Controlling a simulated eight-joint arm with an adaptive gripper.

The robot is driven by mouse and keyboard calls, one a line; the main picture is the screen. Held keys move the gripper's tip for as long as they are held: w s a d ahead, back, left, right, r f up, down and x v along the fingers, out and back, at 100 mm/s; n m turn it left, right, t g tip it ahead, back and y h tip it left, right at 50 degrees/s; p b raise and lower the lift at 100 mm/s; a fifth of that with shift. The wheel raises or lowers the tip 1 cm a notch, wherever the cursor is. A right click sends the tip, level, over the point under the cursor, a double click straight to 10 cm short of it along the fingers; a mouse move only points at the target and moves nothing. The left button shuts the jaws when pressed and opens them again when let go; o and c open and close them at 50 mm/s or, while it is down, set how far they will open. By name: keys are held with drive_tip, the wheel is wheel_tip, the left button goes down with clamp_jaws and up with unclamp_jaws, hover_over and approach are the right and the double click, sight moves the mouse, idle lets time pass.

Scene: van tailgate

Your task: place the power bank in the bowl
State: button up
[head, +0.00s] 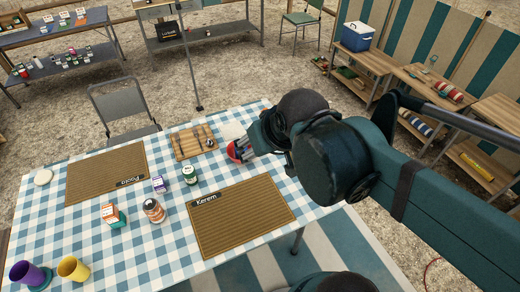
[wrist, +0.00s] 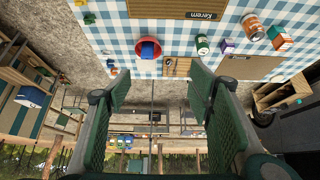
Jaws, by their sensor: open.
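A red bowl (wrist: 138,48) stands on the checked tablecloth in the wrist view. A blue block (wrist: 148,50), which looks like the power bank, sits in it, tilted or upright; I cannot tell which. In the head view only part of the bowl (head: 232,152) shows beside my gripper (head: 250,148), which hides the rest. In the wrist view my gripper (wrist: 160,82) has its two green fingers wide apart with nothing between them. The bowl lies beyond the fingertips, apart from them.
A wooden board (head: 187,145) lies left of the bowl. The placemat marked Kerem (head: 240,215) lies in front. A green-labelled jar (head: 189,175), an orange-labelled jar (head: 154,211) and small boxes stand nearby. Purple and yellow cups (head: 73,269) stand at the front left.

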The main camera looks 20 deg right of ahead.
drive_tip(key=shift+s+a+f, duration=0.1)
drive_tip(key=shift+s+f, duration=0.05)
drive_tip(key=shift+s, duration=0.45)
